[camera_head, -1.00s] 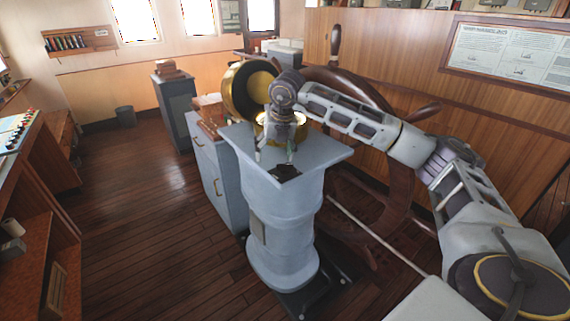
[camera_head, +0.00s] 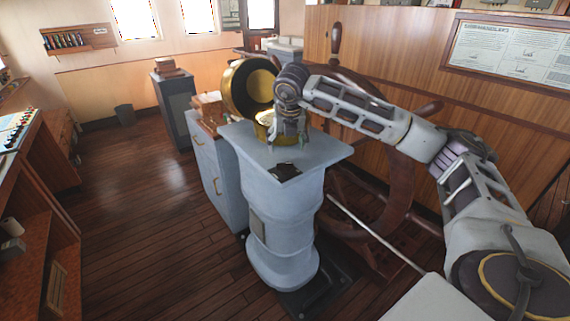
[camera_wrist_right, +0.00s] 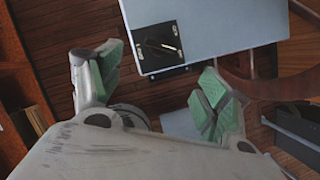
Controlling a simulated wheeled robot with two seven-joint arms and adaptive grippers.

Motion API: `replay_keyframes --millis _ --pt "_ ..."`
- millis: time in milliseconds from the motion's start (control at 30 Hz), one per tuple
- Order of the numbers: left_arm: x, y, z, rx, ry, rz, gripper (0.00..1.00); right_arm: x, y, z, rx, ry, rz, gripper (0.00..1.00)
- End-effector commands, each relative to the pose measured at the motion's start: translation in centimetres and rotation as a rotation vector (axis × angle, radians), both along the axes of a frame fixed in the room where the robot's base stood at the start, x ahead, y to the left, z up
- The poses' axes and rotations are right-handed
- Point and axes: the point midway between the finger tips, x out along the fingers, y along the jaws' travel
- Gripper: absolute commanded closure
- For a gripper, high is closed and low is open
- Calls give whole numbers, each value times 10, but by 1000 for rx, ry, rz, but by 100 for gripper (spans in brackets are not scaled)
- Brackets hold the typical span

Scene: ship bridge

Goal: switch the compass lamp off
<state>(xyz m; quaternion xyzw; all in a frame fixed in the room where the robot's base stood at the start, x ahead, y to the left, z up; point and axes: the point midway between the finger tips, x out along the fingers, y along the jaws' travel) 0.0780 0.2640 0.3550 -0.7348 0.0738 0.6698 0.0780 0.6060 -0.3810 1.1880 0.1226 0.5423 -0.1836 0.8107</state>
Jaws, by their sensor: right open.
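The compass (camera_head: 266,118) sits in a brass housing on the grey pedestal (camera_head: 245,142), its round brass hood (camera_head: 236,90) tipped open. A small black switch plate (camera_head: 286,171) is set in the near part of the pedestal top. In the right wrist view the plate (camera_wrist_right: 159,46) carries a thin dark lever; its position is unclear. My right gripper (camera_head: 287,145) is open and empty above the pedestal top, between compass and plate in the head view, and partly hides the compass. Its green-padded fingers (camera_wrist_right: 162,76) are spread, apart from the plate. My left gripper is out of view.
A wooden ship's wheel (camera_head: 397,195) stands right of the pedestal, close under my right arm. A grey cabinet (camera_head: 207,160) stands close on the left. A metal rod (camera_head: 375,232) slants low at the right. Open wooden floor (camera_head: 150,220) lies to the left.

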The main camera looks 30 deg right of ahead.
Motion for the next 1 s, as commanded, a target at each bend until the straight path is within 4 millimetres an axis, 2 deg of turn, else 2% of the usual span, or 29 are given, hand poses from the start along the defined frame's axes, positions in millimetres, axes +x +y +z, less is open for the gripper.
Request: replay_keyframes --millis 800,1000 --pt "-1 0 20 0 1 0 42 35 -17 -94 0 0 -1 23" --pt "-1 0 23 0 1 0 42 41 -20 -110 0 1 -1 23"
